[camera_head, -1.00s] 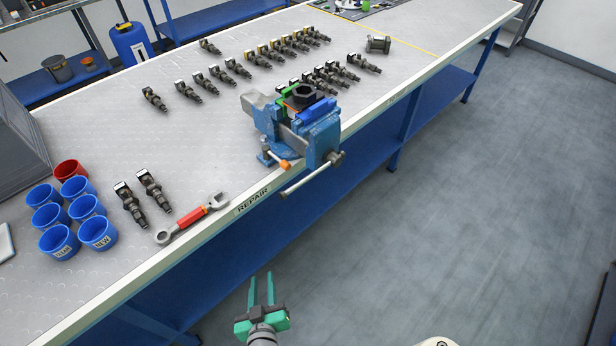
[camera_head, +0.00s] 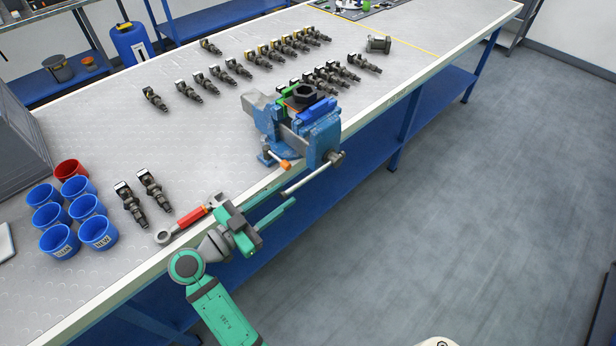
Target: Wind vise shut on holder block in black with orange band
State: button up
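The blue vise (camera_head: 320,140) stands at the front edge of the bench. The black holder block (camera_head: 301,95) with a hexagonal top sits between its jaws, with a little orange at its base. A green piece and a blue piece flank the block; I cannot tell whether the jaws touch it. The vise's handle bar (camera_head: 311,177) slants out over the bench edge. My green gripper (camera_head: 290,196) is left of and below the handle, its two fingers apart and pointing toward it.
A red-handled wrench (camera_head: 186,220) lies behind my gripper, partly hidden by it. Blue cups (camera_head: 97,232) and a red cup (camera_head: 69,171) stand at the left. Several injectors (camera_head: 222,75) lie on the bench (camera_head: 110,90). The floor to the right is clear.

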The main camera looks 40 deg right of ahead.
send_near(322, 168)
jog(key=d, duration=0.5)
jog(key=shift+w, duration=0.2)
grip_shut()
